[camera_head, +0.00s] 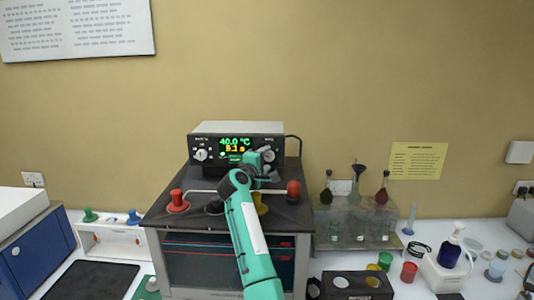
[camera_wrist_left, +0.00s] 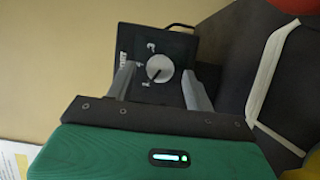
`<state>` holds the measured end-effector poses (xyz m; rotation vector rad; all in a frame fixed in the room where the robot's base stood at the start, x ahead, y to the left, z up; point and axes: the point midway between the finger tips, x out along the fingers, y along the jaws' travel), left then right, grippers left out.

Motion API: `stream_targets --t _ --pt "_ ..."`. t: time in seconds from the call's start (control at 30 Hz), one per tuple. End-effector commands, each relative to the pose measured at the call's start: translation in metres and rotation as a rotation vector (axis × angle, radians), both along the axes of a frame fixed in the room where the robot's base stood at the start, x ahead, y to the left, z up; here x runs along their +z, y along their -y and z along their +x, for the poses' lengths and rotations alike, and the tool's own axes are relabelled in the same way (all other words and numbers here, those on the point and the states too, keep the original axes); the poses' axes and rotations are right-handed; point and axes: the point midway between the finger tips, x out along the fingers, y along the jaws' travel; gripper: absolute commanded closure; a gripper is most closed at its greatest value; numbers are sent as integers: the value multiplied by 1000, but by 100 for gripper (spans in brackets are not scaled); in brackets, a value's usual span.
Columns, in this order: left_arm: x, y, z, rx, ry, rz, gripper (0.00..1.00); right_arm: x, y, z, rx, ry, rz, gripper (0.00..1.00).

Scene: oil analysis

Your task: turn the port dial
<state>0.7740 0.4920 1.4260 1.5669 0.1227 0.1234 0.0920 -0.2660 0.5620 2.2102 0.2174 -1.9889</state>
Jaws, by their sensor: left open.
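The port dial (camera_wrist_left: 160,68) is a round white-grey knob with a dark pointer line, on a black panel with numbers around it. In the left wrist view its pointer slants toward the lower left. In the head view the dial (camera_head: 267,153) sits at the right of the black control box (camera_head: 222,147), partly hidden by my gripper. My left gripper (camera_wrist_left: 160,82) is open and faces the panel, with one finger on either side of the dial. I cannot tell whether the fingers touch it. It also shows in the head view (camera_head: 262,166). My right gripper is not in view.
The box shows a lit green display and a white left knob (camera_head: 201,154). Coloured cups (camera_head: 409,271) and a bottle (camera_head: 450,248) are further right.

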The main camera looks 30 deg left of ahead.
Motion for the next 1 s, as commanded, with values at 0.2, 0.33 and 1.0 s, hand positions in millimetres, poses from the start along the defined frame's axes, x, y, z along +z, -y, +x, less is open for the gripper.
stream_targets --t 0.2,0.33,1.0 --pt "1 -3 16 0 -1 0 47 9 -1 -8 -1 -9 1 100" --pt "0 -4 18 2 0 0 47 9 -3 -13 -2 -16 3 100" --pt "0 -3 18 0 -7 11 91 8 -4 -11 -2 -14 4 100"
